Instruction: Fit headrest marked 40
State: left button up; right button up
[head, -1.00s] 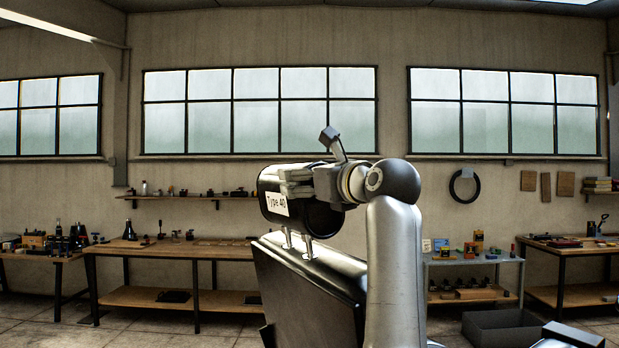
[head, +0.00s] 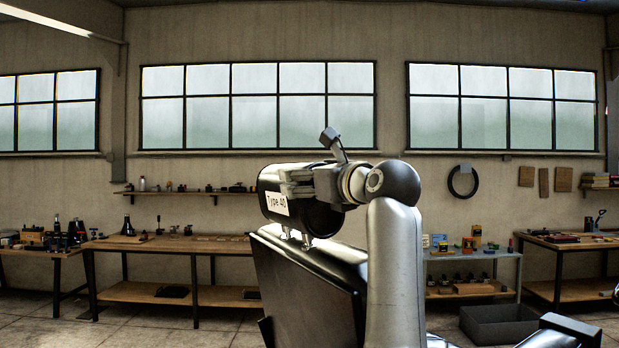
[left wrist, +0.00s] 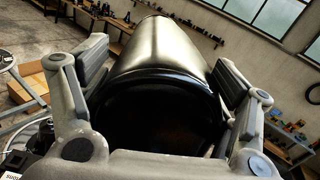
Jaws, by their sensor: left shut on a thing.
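The headrest (head: 270,188) is a black cylinder with a white label that reads "Type 40". It sits just above the top of the black chair back (head: 310,290). Two short metal posts (head: 297,238) show between the headrest and the chair back, with their lower ends at its top edge. My left gripper (head: 298,184) is shut on the headrest at its end. In the left wrist view the fingers lie on both sides of the headrest (left wrist: 165,60). How deep the posts sit is hidden.
A long workbench (head: 165,245) and a wall shelf (head: 190,193) stand behind, clear of the chair. A grey shelf unit (head: 472,255) and an open dark bin (head: 500,325) are at the right.

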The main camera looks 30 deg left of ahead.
pick_arm(q)
jog(key=shift+d+f+b, duration=0.1)
jog(key=shift+f+b, duration=0.2)
jog(key=o, duration=1.4)
jog(key=shift+o, duration=1.3)
jog(key=shift+s+d, duration=0.1)
jog(key=shift+s, duration=0.05)
jog(key=shift+f, duration=0.35)
notch_tip(320, 180, up, 11)
jog(key=shift+f, duration=0.2)
jog(key=shift+f, duration=0.15)
